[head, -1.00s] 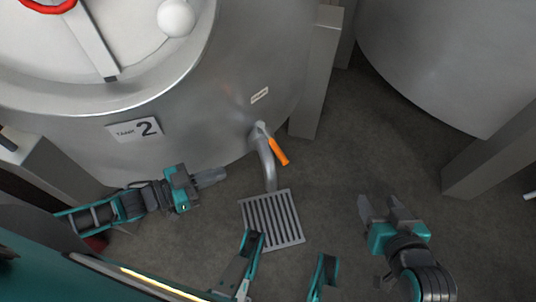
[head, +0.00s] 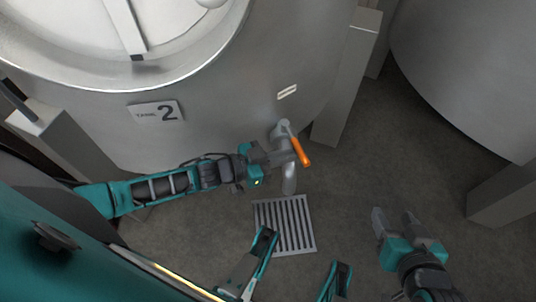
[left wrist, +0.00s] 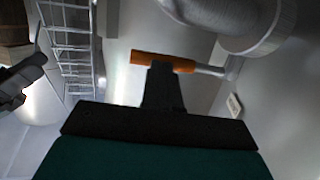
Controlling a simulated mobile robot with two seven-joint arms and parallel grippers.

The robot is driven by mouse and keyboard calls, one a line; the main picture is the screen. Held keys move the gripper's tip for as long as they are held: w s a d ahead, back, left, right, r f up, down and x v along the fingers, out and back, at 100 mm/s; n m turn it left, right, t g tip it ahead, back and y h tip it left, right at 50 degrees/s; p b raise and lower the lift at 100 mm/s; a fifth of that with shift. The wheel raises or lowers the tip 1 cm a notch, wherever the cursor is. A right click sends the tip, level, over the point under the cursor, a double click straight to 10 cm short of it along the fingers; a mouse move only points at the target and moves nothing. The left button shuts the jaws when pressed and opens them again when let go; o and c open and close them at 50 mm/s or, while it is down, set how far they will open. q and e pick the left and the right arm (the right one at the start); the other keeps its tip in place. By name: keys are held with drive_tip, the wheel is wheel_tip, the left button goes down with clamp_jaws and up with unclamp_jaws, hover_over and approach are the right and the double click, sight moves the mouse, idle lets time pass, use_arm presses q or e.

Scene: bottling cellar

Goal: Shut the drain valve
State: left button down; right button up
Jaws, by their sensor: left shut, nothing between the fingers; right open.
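The drain valve's orange lever (head: 301,152) sits on the grey outlet pipe (head: 289,183) at the foot of tank 2 and slants down to the right. My left gripper (head: 288,157) is shut and empty, its fingertips at the left side of the lever and over the pipe. In the left wrist view the lever (left wrist: 140,58) crosses in front of the closed fingers (left wrist: 162,75). I cannot tell whether they touch it. My right gripper (head: 393,217) is open and empty over the floor, well to the right of the valve.
Tank 2 (head: 225,110) fills the upper middle. A grey post (head: 345,85) stands right of the valve, and another tank (head: 465,70) is at the right. A floor grate (head: 285,225) lies below the outlet. The floor between grate and right gripper is clear.

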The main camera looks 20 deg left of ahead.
use_arm(q)
drive_tip(key=shift+w+d, duration=0.25)
use_arm(e)
drive_tip(key=shift+w+r, duration=0.15)
use_arm(q)
drive_tip(key=shift+d, duration=0.1)
use_arm(e)
drive_tip(key=shift+d, duration=0.1)
